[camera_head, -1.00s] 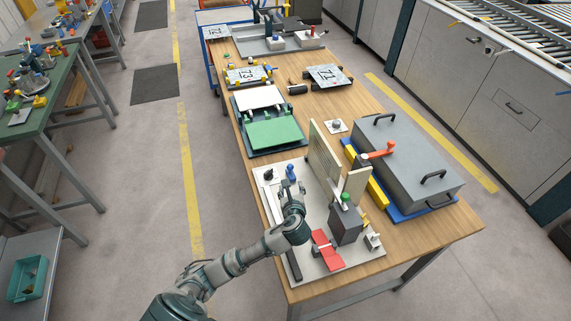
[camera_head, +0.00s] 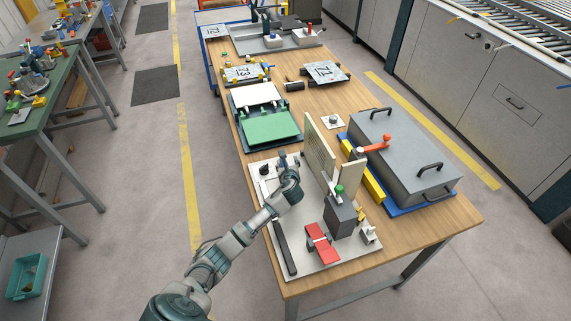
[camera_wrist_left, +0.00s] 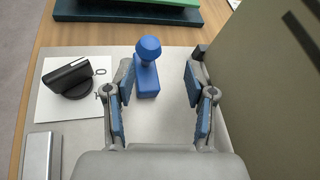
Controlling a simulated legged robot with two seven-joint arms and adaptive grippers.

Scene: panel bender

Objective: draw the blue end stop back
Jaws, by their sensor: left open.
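The blue end stop (camera_wrist_left: 147,72) is a small block with a round knob on top. In the left wrist view it stands upright on the pale base plate (camera_wrist_left: 178,120), between the open fingers and nearer the left one. My left gripper (camera_wrist_left: 159,85) is open, its blue pads apart on either side, with no clear contact on the stop. In the head view my left gripper (camera_head: 287,162) is over the far part of the plate and largely hides the stop. My right gripper is not in view.
A black rotary knob (camera_wrist_left: 70,79) on a white label is left of the fingers. A tall beige plate (camera_wrist_left: 275,80) rises close on the right. A red clamp piece (camera_head: 322,246) and a dark block with a green knob (camera_head: 340,215) are nearer. The green panel (camera_head: 271,127) lies beyond.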

